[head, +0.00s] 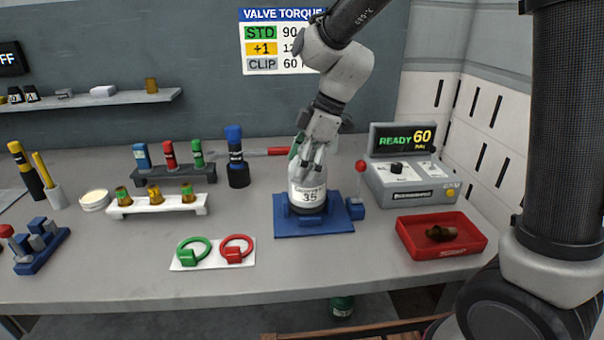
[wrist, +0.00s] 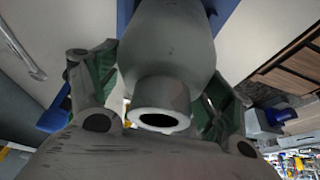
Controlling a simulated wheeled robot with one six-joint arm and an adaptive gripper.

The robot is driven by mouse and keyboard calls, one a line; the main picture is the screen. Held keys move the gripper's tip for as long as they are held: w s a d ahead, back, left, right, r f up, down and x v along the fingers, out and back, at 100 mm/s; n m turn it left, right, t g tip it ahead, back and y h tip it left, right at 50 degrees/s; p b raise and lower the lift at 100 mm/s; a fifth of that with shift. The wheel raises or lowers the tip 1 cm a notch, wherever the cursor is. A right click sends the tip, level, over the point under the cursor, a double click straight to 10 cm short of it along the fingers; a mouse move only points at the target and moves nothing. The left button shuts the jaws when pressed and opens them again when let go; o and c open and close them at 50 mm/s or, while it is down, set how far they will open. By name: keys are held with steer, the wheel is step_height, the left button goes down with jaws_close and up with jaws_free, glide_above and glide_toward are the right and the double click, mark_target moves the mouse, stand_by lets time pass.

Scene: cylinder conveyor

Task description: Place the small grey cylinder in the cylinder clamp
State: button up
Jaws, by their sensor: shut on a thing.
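The small grey cylinder (head: 308,196) stands upright at the blue cylinder clamp (head: 286,228), with a white label reading 35. Its base is within the blue clamp block; whether it is fully seated I cannot tell. My gripper (head: 317,168) points down from above and is shut on the cylinder's neck. In the wrist view the grey cylinder body (wrist: 172,45) and its open round neck (wrist: 162,116) lie between the two green-padded fingers. The clamp's red-knobbed lever (head: 360,168) stands upright at the right of the clamp.
A red tray (head: 470,244) with a brown part and a grey READY 60 console (head: 415,185) are to the right. Green and red rings (head: 194,250) lie on a white card in front. Racks of valves (head: 160,208) stand left. Bare table lies in front of the clamp.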

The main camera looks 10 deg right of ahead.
steer(key=shift+f, duration=0.95)
steer(key=shift+f, duration=0.15)
steer(key=o, duration=1.7)
steer(key=shift+o, duration=0.2)
steer(key=v, duration=1.2)
steer(key=s+d+m+t+h, duration=0.2)
steer(key=s+d+m, duration=0.7)
steer(key=d, duration=0.3)
steer(key=s+d+m+t+h, duration=0.2)
steer(key=s+d+m, duration=0.7)
steer(key=d, duration=0.4)
steer(key=shift+s+f, duration=0.25)
steer(key=shift+s, duration=0.6)
